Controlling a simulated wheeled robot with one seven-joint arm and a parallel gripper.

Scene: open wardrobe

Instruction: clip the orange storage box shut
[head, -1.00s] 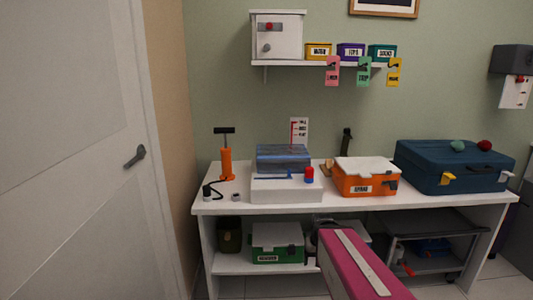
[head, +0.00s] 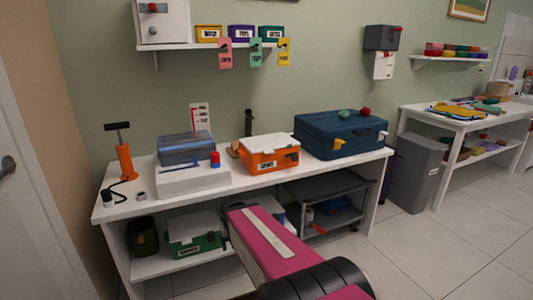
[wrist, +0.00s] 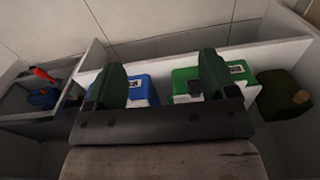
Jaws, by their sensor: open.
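The orange storage box (head: 270,158) stands on the white bench in the head view. It has a white lid (head: 268,142) lying on top and a dark latch on its front, at the right. I cannot tell from here whether the latch is fastened. My gripper (wrist: 158,80) shows in the wrist view, its two dark green fingers wide apart and nothing held between them. It points toward the lower shelf, away from the orange box, which is not in the wrist view. In the head view my pink arm reaches up in front of the bench, and the gripper is hidden.
A blue suitcase (head: 338,137) stands right of the box, and a white unit with a blue clear lid (head: 186,148) stands left. An orange pump (head: 124,160) is farther left. Below are a green box (head: 195,232) and a grey cart (head: 325,187). A grey bin (head: 418,175) stands right.

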